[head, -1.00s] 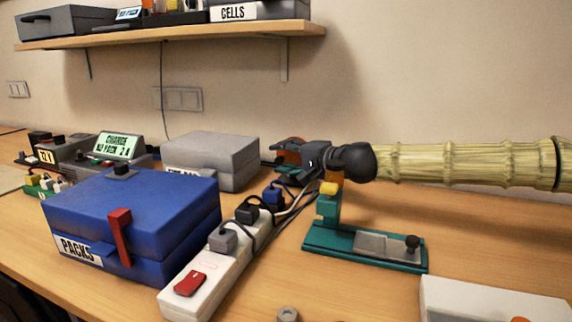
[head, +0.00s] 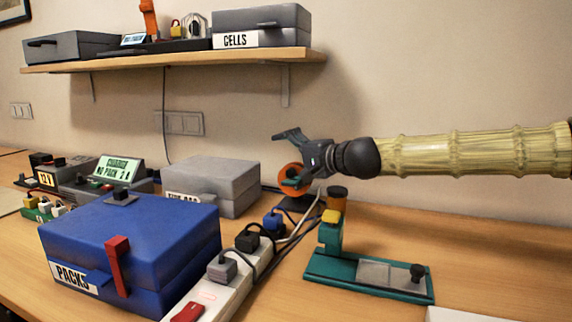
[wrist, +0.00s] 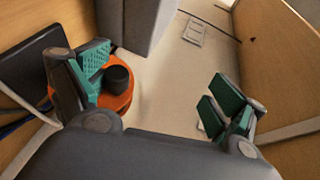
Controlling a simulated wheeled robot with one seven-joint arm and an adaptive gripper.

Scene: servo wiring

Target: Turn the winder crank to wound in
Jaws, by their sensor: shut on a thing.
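The winder has an orange disc (head: 290,179) on a dark base, behind the green stand. In the wrist view, its black crank knob (wrist: 118,78) stands up from the orange disc (wrist: 112,102). My gripper (head: 288,158) is over the winder, its arm coming in from the right. In the wrist view my gripper (wrist: 158,88) has the knob against its left green pad. The right finger appears well apart from the knob in that view. The far side of the disc is partly hidden by the left finger.
A green stand (head: 330,262) with a yellow part is just right of the winder. A power strip (head: 225,280) with plugs and cables lies in front. A grey box (head: 213,182) and a blue PACKS box (head: 130,240) stand to the left. The shelf (head: 180,62) is above.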

